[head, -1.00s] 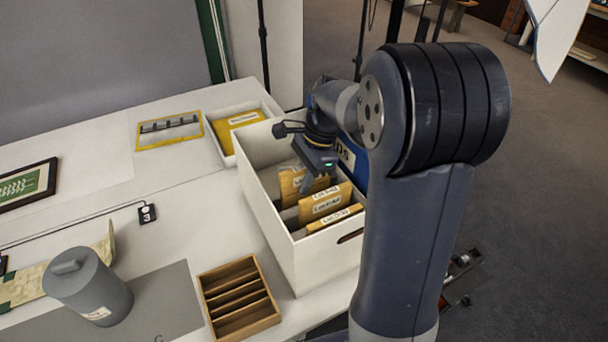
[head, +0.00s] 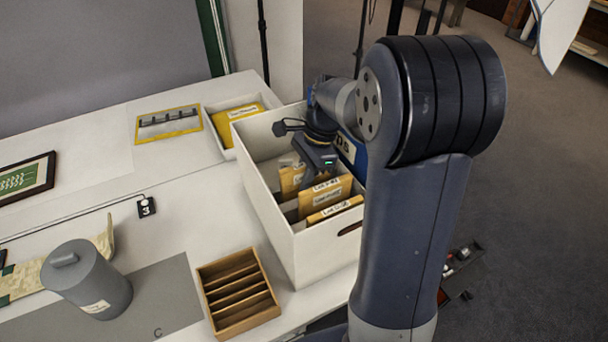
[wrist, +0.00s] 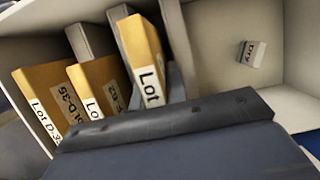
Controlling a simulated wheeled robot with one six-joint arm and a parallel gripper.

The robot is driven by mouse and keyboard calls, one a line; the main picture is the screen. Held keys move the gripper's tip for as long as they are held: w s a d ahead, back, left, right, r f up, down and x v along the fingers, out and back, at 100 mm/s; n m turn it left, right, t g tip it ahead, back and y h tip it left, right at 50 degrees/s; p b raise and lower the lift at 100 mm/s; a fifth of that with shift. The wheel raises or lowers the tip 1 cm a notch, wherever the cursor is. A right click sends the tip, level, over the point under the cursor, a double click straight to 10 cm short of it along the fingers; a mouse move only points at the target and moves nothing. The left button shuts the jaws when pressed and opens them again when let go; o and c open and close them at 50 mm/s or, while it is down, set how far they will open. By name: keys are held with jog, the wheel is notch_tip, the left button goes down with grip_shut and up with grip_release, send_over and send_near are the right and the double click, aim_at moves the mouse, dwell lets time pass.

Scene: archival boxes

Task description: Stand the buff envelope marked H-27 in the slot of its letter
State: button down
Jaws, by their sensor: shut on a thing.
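My gripper (head: 310,172) reaches down inside the white box (head: 268,225) and is shut on a buff envelope (wrist: 138,45). In the wrist view this envelope stands tilted beside a grey divider (wrist: 178,40). Its label shows only "Lot"; the rest is hidden by my gripper's body, so I cannot read H-27. Its lower edge is hidden, so I cannot tell whether it touches the box floor. Two other labelled buff envelopes, a nearer one (head: 335,212) and a middle one (head: 325,192), stand in the box at the near end. One label in the wrist view begins "Lot D-3".
A small labelled block (wrist: 252,53) lies in the empty part of the box. A tray with a yellow envelope (head: 240,113) stands behind the box. A wooden slotted rack (head: 238,292) and a grey canister (head: 88,280) stand to the left. The box walls are high around my gripper.

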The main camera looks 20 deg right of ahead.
jog(key=shift+f, duration=0.35)
jog(key=c, duration=1.3)
grip_release()
jog(key=shift+f, duration=0.1)
jog(key=v, duration=1.1)
notch_tip(320, 180, up, 12)
jog(key=p, duration=1.2)
